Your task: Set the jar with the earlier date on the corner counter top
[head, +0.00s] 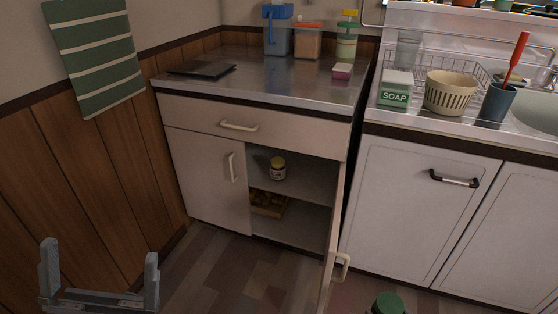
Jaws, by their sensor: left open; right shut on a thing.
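A small jar with a yellow lid and a pale label (278,168) stands upright on the upper shelf of the open cabinet, and its date is too small to read. A jar with a dark green lid (388,303) shows at the bottom edge, close to me. My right gripper is shut on it, but its fingers are mostly cut off below the frame. My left gripper (100,280) is open and empty at the lower left, above the floor. The corner counter top (270,75) is the metal top over that cabinet.
A dark flat slab (202,69), a blue container (277,35), an orange-lidded one (308,42), a green one (347,40) and a pink-and-white block (343,71) stand on the counter. Its middle and front are clear. The open cabinet door (334,240) juts toward me.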

